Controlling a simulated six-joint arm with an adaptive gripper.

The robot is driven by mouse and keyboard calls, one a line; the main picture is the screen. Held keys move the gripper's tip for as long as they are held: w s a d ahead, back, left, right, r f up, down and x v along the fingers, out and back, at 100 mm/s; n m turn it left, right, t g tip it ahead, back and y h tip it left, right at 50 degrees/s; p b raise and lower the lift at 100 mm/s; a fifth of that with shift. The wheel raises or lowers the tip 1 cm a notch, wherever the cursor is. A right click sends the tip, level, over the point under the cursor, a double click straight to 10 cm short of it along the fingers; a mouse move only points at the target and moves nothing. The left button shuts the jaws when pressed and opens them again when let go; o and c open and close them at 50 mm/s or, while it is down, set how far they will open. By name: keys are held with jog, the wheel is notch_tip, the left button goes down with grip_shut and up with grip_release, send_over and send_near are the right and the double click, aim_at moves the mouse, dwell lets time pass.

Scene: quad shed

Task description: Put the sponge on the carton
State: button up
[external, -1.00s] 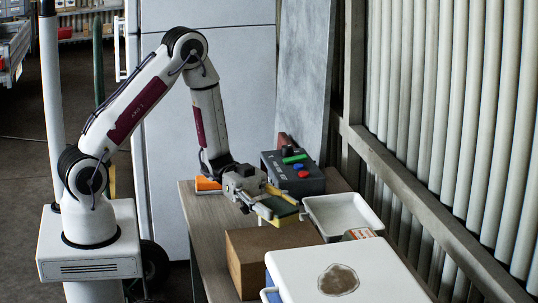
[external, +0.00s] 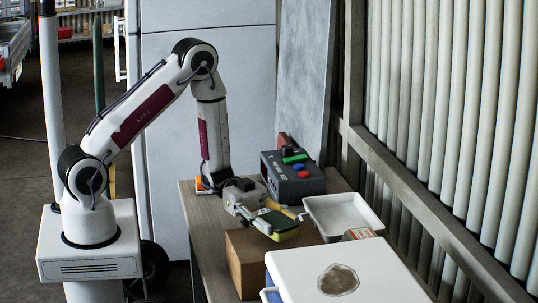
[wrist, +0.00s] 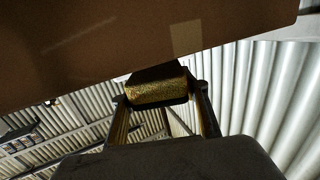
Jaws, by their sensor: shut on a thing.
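The sponge (external: 277,225), dark green with a yellow side, is held between the fingers of my gripper (external: 262,216). It also shows between the fingers in the wrist view (wrist: 157,92), with its rough yellow side towards the camera. The carton is the plain brown box (external: 247,264) on the bench; its brown surface (wrist: 130,45) fills the upper part of the wrist view. My gripper is shut on the sponge at the carton's far side, with the sponge overlapping the carton's top in the external view. I cannot tell whether sponge and carton touch.
A grey control box (external: 303,187) with coloured buttons is behind. A white box with a brown stain (external: 380,280) is in front. An orange item (external: 201,184) is partly hidden by my arm.

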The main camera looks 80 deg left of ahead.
jog(key=shift+f, duration=1.05)
jog(key=shift+f, duration=0.15)
jog(key=o, duration=0.7)
jog(key=v, duration=1.2)
dwell(0.3)
